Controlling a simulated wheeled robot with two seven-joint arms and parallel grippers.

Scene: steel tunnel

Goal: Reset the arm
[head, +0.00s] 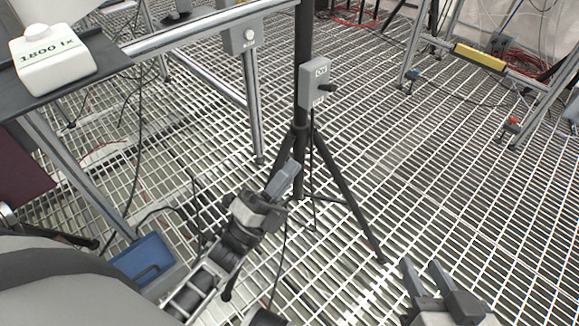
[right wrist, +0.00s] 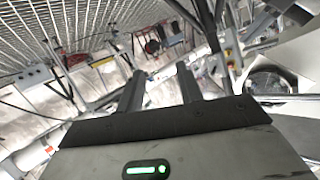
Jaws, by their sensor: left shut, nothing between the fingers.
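My left gripper (head: 290,172) is in the lower middle of the head view, its fingers together and pointing up and right. Nothing shows between them. It appears close in front of the tripod's legs; I cannot tell whether it touches them. My right gripper (head: 423,265) is at the bottom right of the head view, its two fingers apart and empty, over the grating floor. It also shows in the right wrist view (right wrist: 160,78), with its fingers spread and nothing between them.
A black tripod (head: 304,120) carries a grey switch box (head: 314,82) marked ON. A metal frame (head: 200,33) at upper left bears another grey box (head: 241,38). A white block (head: 52,65) labelled 1800 lx stands on a dark shelf. A blue bin (head: 143,258) is at lower left.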

